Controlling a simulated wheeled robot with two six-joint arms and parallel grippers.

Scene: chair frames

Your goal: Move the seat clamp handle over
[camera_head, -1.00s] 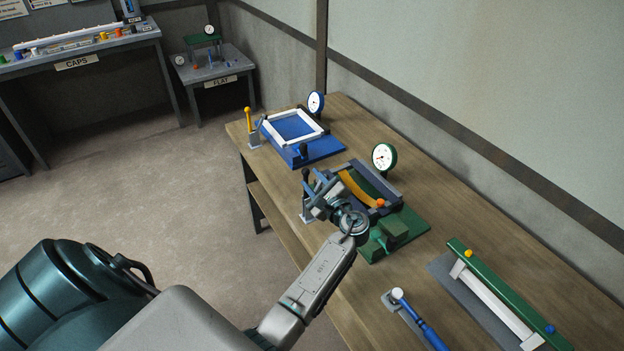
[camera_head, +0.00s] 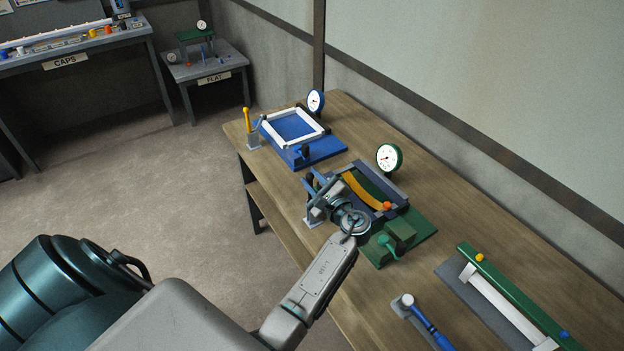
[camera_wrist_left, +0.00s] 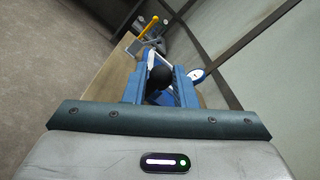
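The seat clamp fixture has a green base (camera_head: 420,226) and a curved yellow-orange piece (camera_head: 366,192) inside a dark frame. Its clamp stands at the near left side on a light grey foot (camera_head: 313,216). My left gripper (camera_head: 317,182) is at this clamp and hides most of its handle. In the left wrist view, a round black knob (camera_wrist_left: 160,77) sits between the two blue-grey fingers of the left gripper (camera_wrist_left: 160,88), with small gaps beside it. The fingers are apart and look open around the knob. My right gripper is out of view.
A blue fixture (camera_head: 325,150) with a white frame and yellow lever (camera_head: 247,121) stands behind. A green-knobbed block (camera_head: 399,231), white-faced gauge (camera_head: 389,157), blue-handled tool (camera_head: 430,325) and green rail (camera_head: 515,292) are nearby on the wooden table (camera_head: 460,215).

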